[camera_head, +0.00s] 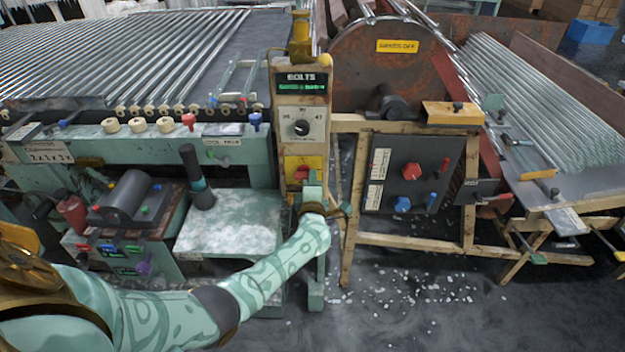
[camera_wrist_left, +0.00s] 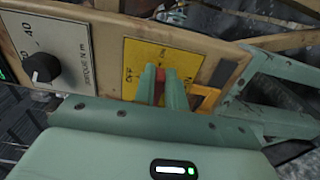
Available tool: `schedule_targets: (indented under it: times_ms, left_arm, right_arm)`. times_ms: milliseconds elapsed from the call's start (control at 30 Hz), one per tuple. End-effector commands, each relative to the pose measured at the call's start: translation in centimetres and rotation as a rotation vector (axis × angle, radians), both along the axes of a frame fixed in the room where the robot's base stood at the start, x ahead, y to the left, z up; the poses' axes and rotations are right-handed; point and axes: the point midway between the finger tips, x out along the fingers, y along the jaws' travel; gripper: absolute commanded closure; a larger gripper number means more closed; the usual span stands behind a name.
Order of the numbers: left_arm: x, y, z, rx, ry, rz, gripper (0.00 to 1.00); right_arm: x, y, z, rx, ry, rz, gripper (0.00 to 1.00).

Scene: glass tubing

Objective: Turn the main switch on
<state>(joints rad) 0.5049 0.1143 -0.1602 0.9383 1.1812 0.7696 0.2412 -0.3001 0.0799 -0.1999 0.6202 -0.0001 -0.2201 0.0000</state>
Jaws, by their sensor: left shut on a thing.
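The main switch is a red handle (camera_head: 302,173) on a yellow plate (camera_head: 291,161), low on the tan post under the BOLTS display. The plate (camera_wrist_left: 145,53) is large in the left wrist view, with OFF lettered on its left and ON near its top. My left gripper (camera_head: 302,186) reaches the plate from below. In the left wrist view its two green fingers (camera_wrist_left: 162,86) are shut on the red handle (camera_wrist_left: 160,82), one on each side. The fingers hide much of the handle, so I cannot tell its exact setting. My right gripper is not in view.
A white dial panel (camera_head: 301,125) with a black knob sits just above the plate. A dark panel (camera_head: 408,185) with red and blue knobs stands to the right. A pale bench (camera_head: 228,225) lies left of the post. White fragments litter the floor (camera_head: 410,295).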

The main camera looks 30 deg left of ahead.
Motion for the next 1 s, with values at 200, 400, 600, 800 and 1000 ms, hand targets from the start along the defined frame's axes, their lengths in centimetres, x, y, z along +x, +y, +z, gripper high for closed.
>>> schedule_targets:
  times_ms: [200, 400, 600, 800, 1000]
  left_arm:
    - [-0.1, -0.1, -0.3, 0.009, 0.01, -0.002, 1.0]
    - [-0.1, -0.1, -0.3, 0.009, 0.012, -0.003, 1.0]
    - [-0.1, -0.1, -0.3, 0.009, 0.01, -0.002, 0.65]
    - [-0.1, -0.1, -0.1, 0.009, 0.008, -0.001, 0.65]
    - [-1.8, -1.1, 0.2, 0.007, 0.007, -0.003, 0.65]
  right_arm:
    - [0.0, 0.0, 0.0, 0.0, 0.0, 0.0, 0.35]
    - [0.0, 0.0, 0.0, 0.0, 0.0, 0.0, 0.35]
    - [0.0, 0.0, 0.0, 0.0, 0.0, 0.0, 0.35]
    - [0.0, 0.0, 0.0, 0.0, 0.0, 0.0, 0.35]
    - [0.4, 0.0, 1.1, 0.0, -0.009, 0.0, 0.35]
